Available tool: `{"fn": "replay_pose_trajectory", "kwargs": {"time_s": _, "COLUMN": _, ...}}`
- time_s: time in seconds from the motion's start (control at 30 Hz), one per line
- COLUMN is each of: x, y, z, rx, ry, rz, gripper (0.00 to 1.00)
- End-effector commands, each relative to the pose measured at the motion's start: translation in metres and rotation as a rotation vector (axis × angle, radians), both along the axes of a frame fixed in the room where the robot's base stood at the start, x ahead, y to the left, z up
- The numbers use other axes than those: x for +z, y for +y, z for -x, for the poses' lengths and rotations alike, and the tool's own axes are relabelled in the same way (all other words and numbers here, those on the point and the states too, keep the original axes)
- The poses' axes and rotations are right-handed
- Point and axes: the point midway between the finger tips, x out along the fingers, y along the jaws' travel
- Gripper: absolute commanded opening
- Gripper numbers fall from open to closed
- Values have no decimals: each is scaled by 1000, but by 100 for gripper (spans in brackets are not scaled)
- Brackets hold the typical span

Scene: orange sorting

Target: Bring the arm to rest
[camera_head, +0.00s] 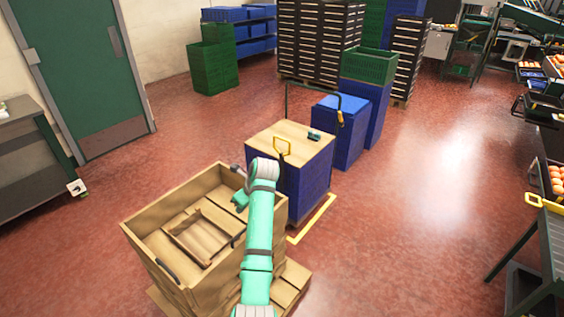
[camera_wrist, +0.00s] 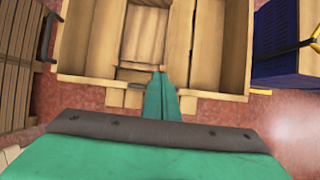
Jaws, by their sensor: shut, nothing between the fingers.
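My turquoise arm (camera_head: 259,230) reaches up from the bottom edge in the head view and bends at a pale grey joint. My gripper (camera_head: 238,203) is small there, at the right side of the open wooden crate (camera_head: 150,232). In the wrist view my gripper (camera_wrist: 161,76) points towards the crate (camera_wrist: 205,88), its two green fingers together with nothing between them. The crate has a smaller wooden frame inside. I cannot tell how high the gripper is above the crate.
A blue box with a wooden top (camera_head: 290,135) stands just beyond the crate, with another blue box (camera_head: 340,130) behind it. A grey table (camera_head: 30,145) is at left, a green door (camera_head: 75,70) behind it. Red floor (camera_head: 410,200) is clear at right, up to a grey rack (camera_head: 550,245).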

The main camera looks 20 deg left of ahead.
Motion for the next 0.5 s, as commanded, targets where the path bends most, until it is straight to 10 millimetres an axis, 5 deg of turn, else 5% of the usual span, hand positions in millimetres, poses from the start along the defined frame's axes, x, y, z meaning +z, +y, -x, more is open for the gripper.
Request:
{"fn": "replay_pose_trajectory", "kwargs": {"time_s": 0.17, "x": -14, "y": -5, "z": 2, "rx": 9, "ry": -17, "rz": 8, "gripper": 0}}
{"fn": "replay_pose_trajectory", "kwargs": {"time_s": 0.5, "x": -128, "y": -81, "z": 18, "rx": 118, "ry": -257, "rz": 110, "gripper": 0}}
